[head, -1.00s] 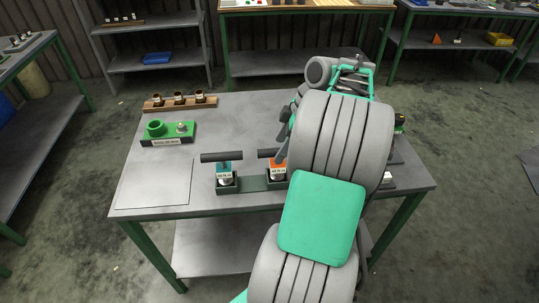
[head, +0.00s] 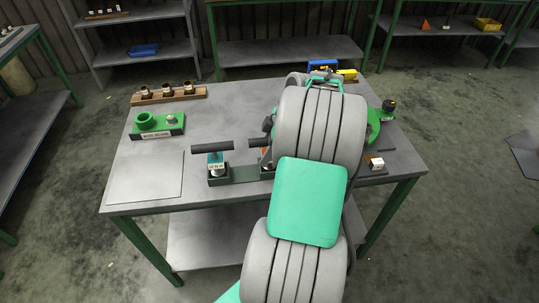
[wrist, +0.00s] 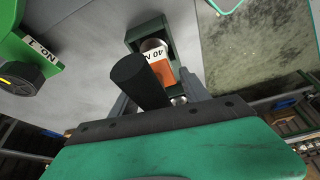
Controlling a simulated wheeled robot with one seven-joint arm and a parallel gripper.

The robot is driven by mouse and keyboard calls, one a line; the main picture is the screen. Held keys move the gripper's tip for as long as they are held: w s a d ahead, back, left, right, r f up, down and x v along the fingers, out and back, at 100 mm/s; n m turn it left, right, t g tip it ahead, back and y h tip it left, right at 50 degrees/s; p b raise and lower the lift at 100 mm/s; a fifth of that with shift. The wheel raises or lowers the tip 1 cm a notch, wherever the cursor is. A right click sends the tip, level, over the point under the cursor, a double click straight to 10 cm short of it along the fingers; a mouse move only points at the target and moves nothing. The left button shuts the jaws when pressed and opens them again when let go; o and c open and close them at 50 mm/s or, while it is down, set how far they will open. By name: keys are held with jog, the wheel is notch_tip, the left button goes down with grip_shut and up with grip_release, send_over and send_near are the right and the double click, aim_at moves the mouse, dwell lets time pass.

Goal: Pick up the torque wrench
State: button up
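Two torque wrenches stand in a dark green holder (head: 245,174). The left one, with a black bar handle (head: 212,148) and a teal body, is in full view. The right one, with an orange body (wrist: 163,69), is mostly hidden behind my arm in the head view; only its handle end (head: 259,142) and a bit of orange show. In the wrist view its black handle (wrist: 138,82) points toward the camera. My gripper (wrist: 157,98) has its grey fingers apart on either side of this handle. I cannot tell whether they touch it.
A green block with a ring (head: 157,125) and a wooden rack (head: 168,94) stand at the table's left. A green device with a black knob (head: 388,105) and a white cube (head: 376,162) are at the right. The front left tabletop (head: 145,178) is clear.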

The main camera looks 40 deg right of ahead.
grip_shut()
dwell(0.3)
dwell(0.3)
